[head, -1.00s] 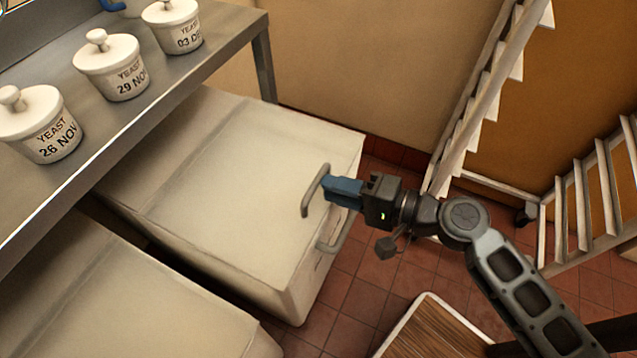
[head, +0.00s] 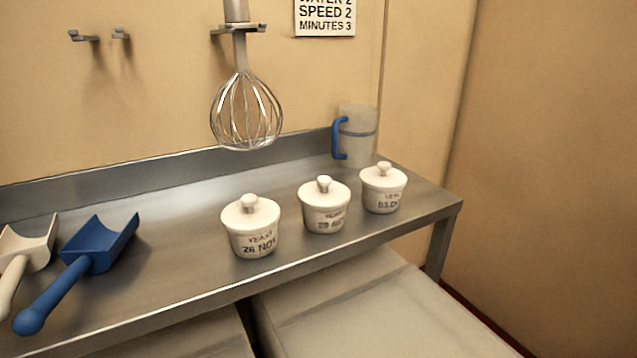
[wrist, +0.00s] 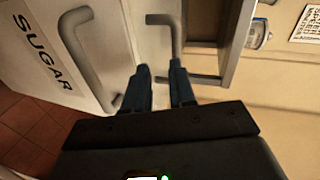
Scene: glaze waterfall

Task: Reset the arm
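My gripper (wrist: 160,75) shows only in the wrist view. Its two blue fingers stand apart with a gap between them, and nothing is seen held. A grey bar handle (wrist: 164,19) is just beyond the fingertips; its lower end is close to the right finger, and I cannot tell whether they touch. A white bin (wrist: 105,30) marked SUGAR is at the left, with a second grey handle (wrist: 85,60) on it. My arm and gripper are out of the head view.
A steel table (head: 170,280) holds three lidded yeast pots (head: 251,228), a blue scoop (head: 95,245), a white scoop (head: 28,250) and a jug (head: 358,135). A whisk (head: 245,110) hangs above. Pale bins (head: 370,315) stand below. Tiled floor (wrist: 30,130) shows at lower left in the wrist view.

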